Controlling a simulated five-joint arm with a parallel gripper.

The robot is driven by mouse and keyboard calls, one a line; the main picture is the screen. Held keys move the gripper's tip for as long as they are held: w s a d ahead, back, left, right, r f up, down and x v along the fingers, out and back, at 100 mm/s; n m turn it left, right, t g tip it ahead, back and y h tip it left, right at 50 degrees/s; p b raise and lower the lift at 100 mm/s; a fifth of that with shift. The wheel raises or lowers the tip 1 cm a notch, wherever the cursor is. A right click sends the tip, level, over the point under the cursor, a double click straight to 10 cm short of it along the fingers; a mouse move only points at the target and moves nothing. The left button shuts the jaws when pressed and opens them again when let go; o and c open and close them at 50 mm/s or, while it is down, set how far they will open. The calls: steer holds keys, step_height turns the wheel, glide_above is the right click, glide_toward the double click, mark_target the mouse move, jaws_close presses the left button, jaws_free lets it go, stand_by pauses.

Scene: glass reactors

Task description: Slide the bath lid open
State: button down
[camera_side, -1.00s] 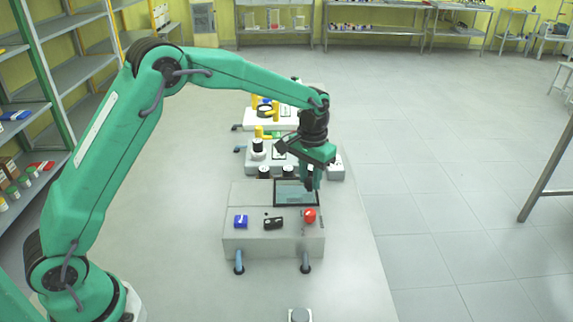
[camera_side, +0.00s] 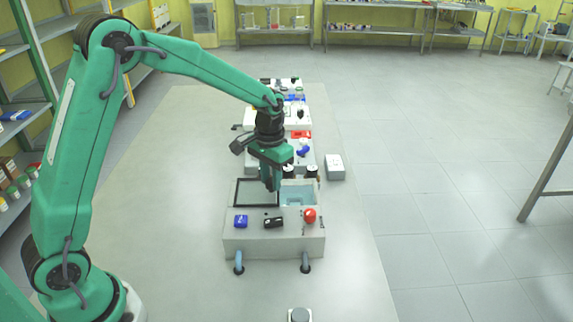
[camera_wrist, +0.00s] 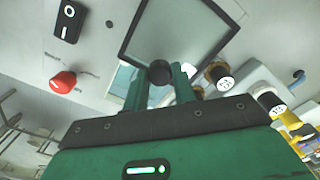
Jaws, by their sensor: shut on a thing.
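The bath (camera_side: 240,241) is a grey box with a dark-framed lid (camera_side: 255,184) on its top. The lid lies over the left part of the top, and the opening (camera_side: 298,197) with pale blue liquid shows at its right. My gripper (camera_side: 271,188) is at the lid's right edge. In the wrist view my gripper (camera_wrist: 160,90) has its green fingers shut on the round black knob (camera_wrist: 160,72) of the lid (camera_wrist: 180,30). In the side view the fingers hide the knob.
A small white box (camera_side: 334,167) stands at the back right. The bench left of the bath is clear.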

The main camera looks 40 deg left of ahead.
mark_target(268, 181)
steer(key=shift+s+a+r, duration=0.1)
steer(key=shift+s+a, duration=0.1)
steer(key=shift+a, duration=0.1)
steer(key=c, duration=1.1)
jaws_free()
steer(key=shift+r, duration=3.85)
steer(key=shift+s+r, duration=0.1)
steer(key=shift+r, duration=0.05)
